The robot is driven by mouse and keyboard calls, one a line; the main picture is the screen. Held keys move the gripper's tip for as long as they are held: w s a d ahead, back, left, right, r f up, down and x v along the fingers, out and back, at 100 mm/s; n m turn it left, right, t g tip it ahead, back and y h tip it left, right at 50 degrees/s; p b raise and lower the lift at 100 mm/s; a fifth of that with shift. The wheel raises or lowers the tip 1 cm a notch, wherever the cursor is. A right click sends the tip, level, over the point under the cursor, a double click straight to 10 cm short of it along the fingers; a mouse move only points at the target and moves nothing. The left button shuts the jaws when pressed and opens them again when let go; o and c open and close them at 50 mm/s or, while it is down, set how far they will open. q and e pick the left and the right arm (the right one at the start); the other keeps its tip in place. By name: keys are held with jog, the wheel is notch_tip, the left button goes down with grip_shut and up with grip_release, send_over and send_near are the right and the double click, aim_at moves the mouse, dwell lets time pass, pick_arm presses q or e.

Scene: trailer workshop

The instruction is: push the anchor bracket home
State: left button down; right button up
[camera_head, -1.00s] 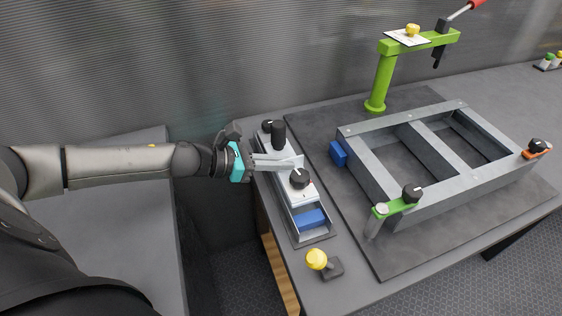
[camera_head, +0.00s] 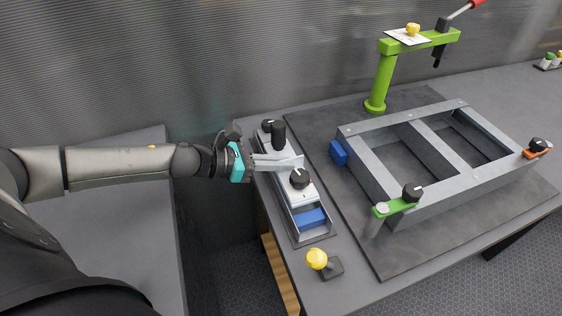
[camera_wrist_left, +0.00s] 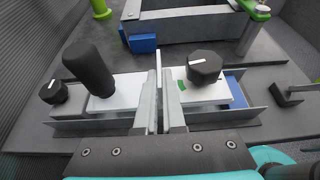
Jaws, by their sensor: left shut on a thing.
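My left gripper (camera_head: 296,161) comes in from the left over a narrow grey channel fixture (camera_head: 313,237). Its fingers are shut on a thin light upright plate (camera_wrist_left: 159,77), which stands between the black handle and the front black knob. The plate's lower part is hidden by the fingers. A white slide block (camera_head: 308,194) lies in the channel and carries the front black knob (camera_head: 300,178). A blue block (camera_head: 310,218) sits in the channel's near end. I cannot tell which part is the anchor bracket. My right gripper is not in view.
A grey frame (camera_head: 374,182) lies on a dark mat to the right, with another blue block (camera_head: 339,153) at its left side. A green clamp arm (camera_head: 397,206) is at its near corner. A green post (camera_head: 380,82) stands behind. A yellow knob (camera_head: 316,259) stands in front.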

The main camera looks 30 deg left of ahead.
aim_at(279, 177)
pick_arm(q)
jog(key=shift+f+b, duration=1.85)
jog(key=shift+f, duration=0.3)
jog(key=c, duration=0.9)
grip_release()
jog(key=shift+c, duration=0.2)
jog(key=shift+f, duration=0.1)
jog(key=shift+s+a, duration=0.1)
jog(key=shift+s, duration=0.05)
jog(key=shift+v, duration=2.4)
jog(key=p+v, duration=0.6)
jog(key=v, duration=0.4)
jog(key=shift+p, duration=0.3)
